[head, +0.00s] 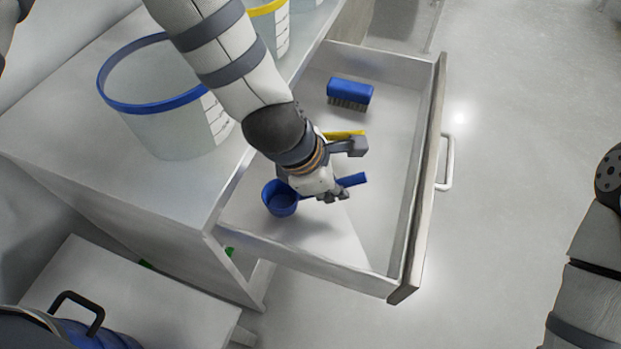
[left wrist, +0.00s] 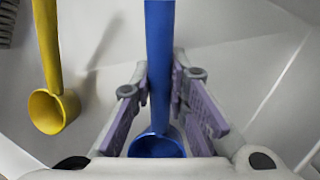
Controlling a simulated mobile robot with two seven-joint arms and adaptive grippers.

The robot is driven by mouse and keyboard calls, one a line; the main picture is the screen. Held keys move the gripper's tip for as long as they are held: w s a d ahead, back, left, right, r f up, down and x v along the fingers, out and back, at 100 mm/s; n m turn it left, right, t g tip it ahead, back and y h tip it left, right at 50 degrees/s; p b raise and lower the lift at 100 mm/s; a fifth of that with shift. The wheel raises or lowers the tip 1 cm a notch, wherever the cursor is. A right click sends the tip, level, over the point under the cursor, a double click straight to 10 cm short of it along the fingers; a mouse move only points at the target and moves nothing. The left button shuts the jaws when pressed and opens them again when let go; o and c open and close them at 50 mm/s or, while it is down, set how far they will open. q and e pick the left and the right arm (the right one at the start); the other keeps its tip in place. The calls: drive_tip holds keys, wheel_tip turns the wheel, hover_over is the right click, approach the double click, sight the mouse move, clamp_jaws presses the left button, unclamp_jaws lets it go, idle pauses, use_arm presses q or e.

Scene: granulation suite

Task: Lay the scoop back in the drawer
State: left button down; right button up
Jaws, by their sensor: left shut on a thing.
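The blue scoop (head: 280,199) is over the near part of the open drawer (head: 397,262) in the head view, its cup to the left and its handle to the right. My left gripper (head: 341,172) is shut on its handle, with the arm reaching over the drawer's left side. In the left wrist view the blue scoop (left wrist: 160,75) runs between the purple-padded fingers (left wrist: 162,95), cup toward the wrist. I cannot tell whether it touches the drawer floor. My right gripper is out of view; only part of that arm shows.
A yellow scoop (left wrist: 46,75) and a blue brush (head: 350,91) lie in the drawer, the yellow one close beside the blue scoop. A blue-rimmed tub (head: 165,115) and a yellow-rimmed tub (head: 270,28) stand on the counter (head: 75,125). The drawer's right side has bare floor.

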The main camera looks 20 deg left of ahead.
sight(310, 201)
use_arm(q)
drive_tip(key=a, duration=0.4)
drive_tip(key=shift+w+a, duration=0.1)
drive_tip(key=shift+a, duration=0.05)
drive_tip(key=shift+f, duration=0.65)
drive_tip(key=shift+f, duration=0.15)
drive_tip(key=c, duration=1.6)
unclamp_jaws()
drive_tip(key=shift+o, duration=0.2)
